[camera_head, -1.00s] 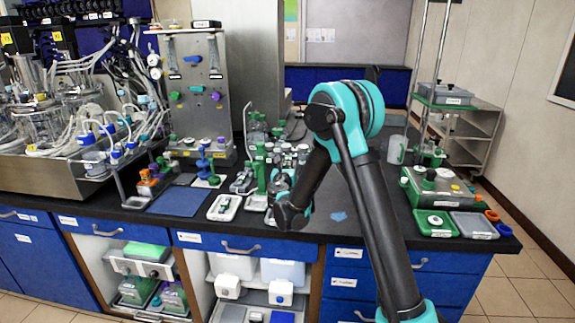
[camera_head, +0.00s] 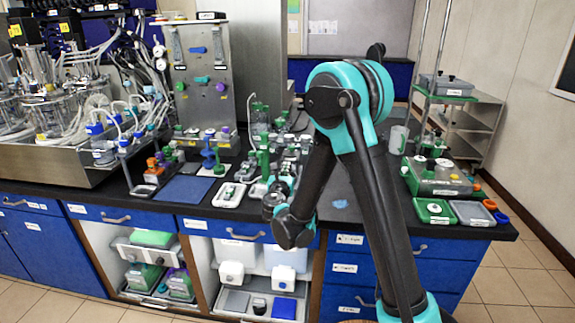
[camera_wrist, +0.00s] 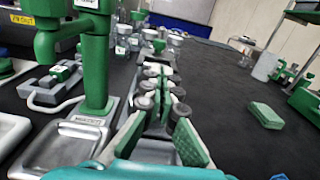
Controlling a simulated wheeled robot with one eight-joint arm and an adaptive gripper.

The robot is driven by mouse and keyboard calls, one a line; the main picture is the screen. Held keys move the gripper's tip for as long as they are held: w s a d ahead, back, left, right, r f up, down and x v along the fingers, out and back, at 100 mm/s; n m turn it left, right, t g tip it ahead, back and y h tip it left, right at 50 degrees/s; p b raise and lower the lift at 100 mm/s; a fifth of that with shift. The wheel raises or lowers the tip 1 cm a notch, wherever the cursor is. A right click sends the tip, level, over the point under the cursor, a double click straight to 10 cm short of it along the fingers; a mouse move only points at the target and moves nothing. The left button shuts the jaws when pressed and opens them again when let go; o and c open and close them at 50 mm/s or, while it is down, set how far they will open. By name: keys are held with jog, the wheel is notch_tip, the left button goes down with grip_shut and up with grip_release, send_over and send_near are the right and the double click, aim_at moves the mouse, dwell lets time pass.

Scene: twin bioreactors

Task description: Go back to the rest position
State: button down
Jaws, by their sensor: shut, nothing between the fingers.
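My gripper (camera_wrist: 163,85) shows in the wrist view, pointing forward low over the dark bench top. Its fingers are shut and nothing is held between them. In the head view my arm is bent, with its elbow high over the bench and its forearm hanging down near the bench's front edge. The gripper is small and partly hidden there among the bench items. A green stand (camera_wrist: 95,60) on a metal base is close on the left in the wrist view.
A blue mat (camera_head: 188,189) and a white tray (camera_head: 229,195) lie left of my arm. A green block (camera_wrist: 266,115) lies on otherwise open bench top at right in the wrist view.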

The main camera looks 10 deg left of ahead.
jog(key=shift+s, duration=0.2)
